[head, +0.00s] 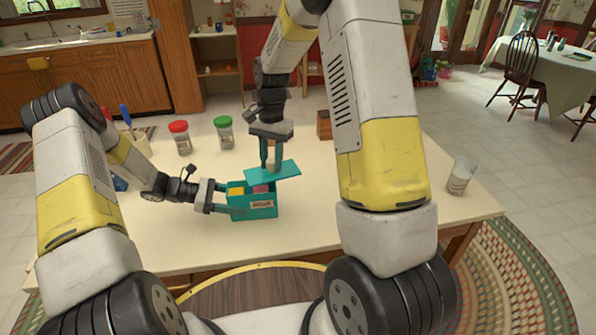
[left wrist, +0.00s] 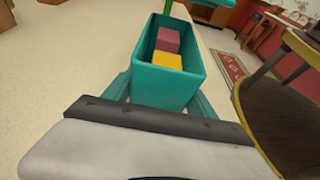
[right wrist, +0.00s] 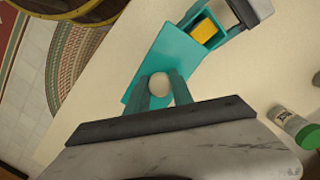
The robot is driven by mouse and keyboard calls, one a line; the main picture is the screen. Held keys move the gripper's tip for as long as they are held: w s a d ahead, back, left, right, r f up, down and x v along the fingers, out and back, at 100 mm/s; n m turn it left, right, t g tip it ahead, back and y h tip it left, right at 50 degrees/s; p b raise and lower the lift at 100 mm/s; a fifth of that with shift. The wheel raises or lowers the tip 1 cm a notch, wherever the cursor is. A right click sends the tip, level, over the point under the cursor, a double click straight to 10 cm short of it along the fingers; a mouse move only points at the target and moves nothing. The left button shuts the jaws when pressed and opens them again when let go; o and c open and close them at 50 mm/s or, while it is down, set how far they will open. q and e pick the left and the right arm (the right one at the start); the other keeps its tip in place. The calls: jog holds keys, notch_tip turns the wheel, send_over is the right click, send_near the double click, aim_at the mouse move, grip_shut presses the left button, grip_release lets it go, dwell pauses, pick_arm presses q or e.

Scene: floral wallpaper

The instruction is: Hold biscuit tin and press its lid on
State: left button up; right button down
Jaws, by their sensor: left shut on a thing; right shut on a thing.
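The teal biscuit tin (head: 254,211) stands on the table with its top partly open, a yellow block and a pinkish block inside. In the left wrist view the tin (left wrist: 165,85) shows its open top with both blocks. My left gripper (head: 225,199) is shut on the tin's left end. The teal lid (head: 284,171) is held above the tin, tilted and shifted to the right. My right gripper (head: 271,160) is shut on the lid's pale round knob (right wrist: 159,86), pointing down from above. In the right wrist view the lid (right wrist: 160,61) lies beside the tin's opening.
A red-lidded jar (head: 181,138) and a green-lidded jar (head: 224,133) stand behind the tin. A small wooden box (head: 325,125) is at the back. A clear glass (head: 461,176) stands near the table's right edge. The table (head: 165,232) is bare around the tin.

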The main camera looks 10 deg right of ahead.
aim_at(249, 173)
jog(key=a+m, duration=0.1)
jog(key=a, duration=0.1)
jog(key=a+r+m, duration=0.1)
jog(key=a, duration=0.1)
jog(key=a+r+m, duration=0.1)
jog(key=a, duration=0.1)
jog(key=shift+w+a+r, duration=0.25)
jog(key=shift+w+a, duration=0.05)
jog(key=shift+f, duration=0.1)
jog(key=shift+f, duration=2.75)
jog(key=shift+f, duration=0.55)
jog(key=c, duration=0.6)
grip_release()
jog(key=shift+o, duration=0.2)
jog(key=shift+r, duration=0.1)
